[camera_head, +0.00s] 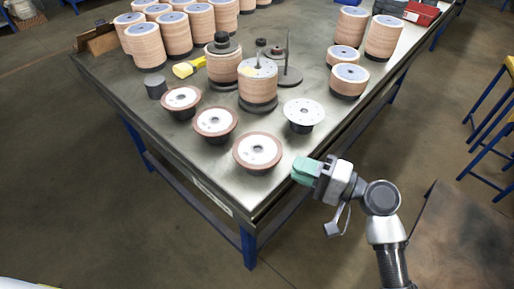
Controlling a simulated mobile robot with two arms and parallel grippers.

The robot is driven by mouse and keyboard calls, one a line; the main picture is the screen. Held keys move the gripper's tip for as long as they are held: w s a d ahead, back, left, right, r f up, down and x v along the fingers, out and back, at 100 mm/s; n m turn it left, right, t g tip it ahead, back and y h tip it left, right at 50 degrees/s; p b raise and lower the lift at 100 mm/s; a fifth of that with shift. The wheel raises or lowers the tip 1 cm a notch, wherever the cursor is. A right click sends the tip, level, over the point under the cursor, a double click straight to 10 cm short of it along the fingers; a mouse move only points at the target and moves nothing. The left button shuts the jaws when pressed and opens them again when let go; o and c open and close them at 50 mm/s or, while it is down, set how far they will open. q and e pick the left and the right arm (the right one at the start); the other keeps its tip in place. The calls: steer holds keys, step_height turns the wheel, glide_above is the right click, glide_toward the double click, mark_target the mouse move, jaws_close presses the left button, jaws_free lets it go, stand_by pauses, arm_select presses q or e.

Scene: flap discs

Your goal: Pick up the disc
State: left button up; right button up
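Three flap discs with white hubs and brown rims lie in a row near the table's front edge: a left disc (181,97), a middle disc (215,121) and a near disc (257,150). A paler grey disc (304,113) with small holes sits to their right on a dark base. My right gripper (303,170) has green fingertips and is at the table's front right edge, just right of the near disc and apart from it. I cannot tell whether its fingers are open. My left gripper is not in view.
Tall stacks of brown discs (145,45) crowd the back left, and more stacks (382,37) stand at the right. A spindle stand (288,76), a yellow-handled tool (188,68) and a black cylinder (155,87) sit mid-table. The metal table (345,125) is bare along the right front.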

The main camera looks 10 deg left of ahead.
mark_target(278, 160)
steer(key=p+x, duration=0.1)
steer(key=x, duration=0.4)
steer(key=shift+w+a+f, duration=0.15)
steer(key=shift+w+a, duration=0.05)
steer(key=shift+a, duration=0.15)
steer(key=shift+d, duration=0.1)
jaws_close()
